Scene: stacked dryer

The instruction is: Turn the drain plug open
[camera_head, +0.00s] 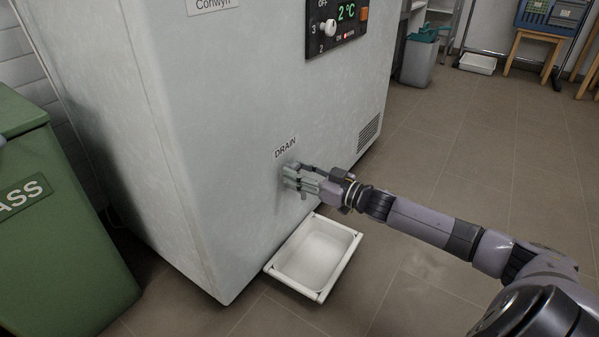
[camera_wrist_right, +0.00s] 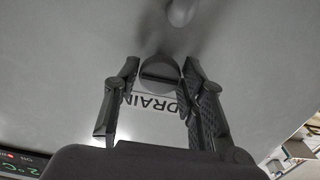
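The drain plug (camera_wrist_right: 159,76) is a grey round knob with a dark line across its face, on the white cabinet (camera_head: 215,110) beside the DRAIN label (camera_head: 285,147). In the right wrist view it sits between the fingertips of my right gripper (camera_wrist_right: 160,68), one finger on each side. I cannot tell whether the fingers touch it. In the head view my right gripper (camera_head: 290,177) is at the cabinet front, just below the label, and hides the plug.
A white tray (camera_head: 352,238) lies on the floor below the gripper, against the cabinet. A grey rounded part (camera_wrist_right: 181,12) sticks out near the plug. A green bin (camera_head: 70,240) stands at the left. Tiled floor at the right is open.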

